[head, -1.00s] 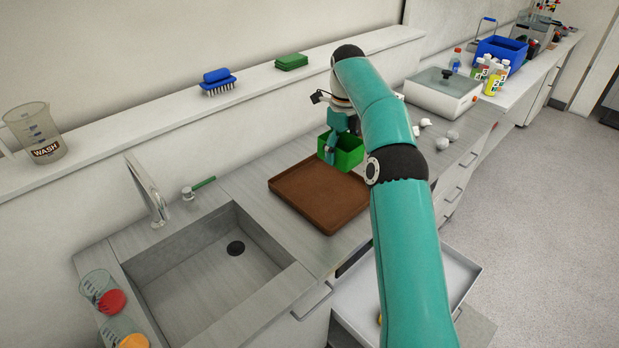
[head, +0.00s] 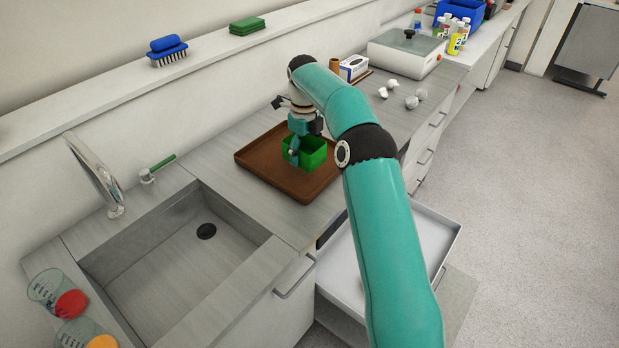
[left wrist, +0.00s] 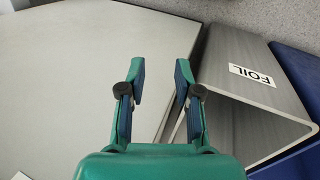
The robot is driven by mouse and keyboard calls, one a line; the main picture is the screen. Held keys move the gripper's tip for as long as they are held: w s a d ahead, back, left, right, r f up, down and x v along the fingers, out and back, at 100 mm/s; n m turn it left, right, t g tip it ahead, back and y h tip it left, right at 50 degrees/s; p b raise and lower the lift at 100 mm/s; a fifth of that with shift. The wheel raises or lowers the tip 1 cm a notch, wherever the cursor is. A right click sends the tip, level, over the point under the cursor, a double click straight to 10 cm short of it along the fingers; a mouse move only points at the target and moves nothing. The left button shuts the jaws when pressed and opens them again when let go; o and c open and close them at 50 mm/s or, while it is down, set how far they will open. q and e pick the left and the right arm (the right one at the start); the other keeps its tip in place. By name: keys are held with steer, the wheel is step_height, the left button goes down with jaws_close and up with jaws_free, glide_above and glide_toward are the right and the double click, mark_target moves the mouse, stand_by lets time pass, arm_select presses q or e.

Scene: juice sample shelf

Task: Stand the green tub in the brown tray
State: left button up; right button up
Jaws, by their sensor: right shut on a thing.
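The green tub (head: 316,153) is upright, over the back right part of the brown tray (head: 262,161) in the head view. My right gripper (head: 294,152) is shut on the tub's left wall, with its fingers pointing down. I cannot tell whether the tub's base touches the tray floor or hangs just above it. The rest of the visible tray is empty. My left gripper (left wrist: 159,85) shows in the left wrist view, open, with nothing between its fingers. It is not in the head view.
The sink (head: 175,250) is left of the tray, with a tap (head: 92,175). A drawer (head: 440,232) stands open below the counter. A FOIL-labelled holder (left wrist: 255,85) is near my left gripper.

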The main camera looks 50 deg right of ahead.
mark_target(305, 174)
steer(key=shift+f+b, duration=2.2)
steer(key=shift+f, duration=0.6)
steer(key=shift+r, duration=0.1)
steer(key=o, duration=1.1)
steer(key=shift+o, duration=0.2)
step_height(305, 174, up, 10)
steer(key=p, duration=0.5)
steer(key=shift+r, duration=0.15)
steer(key=shift+r+p, duration=0.7)
steer(key=shift+r, duration=0.1)
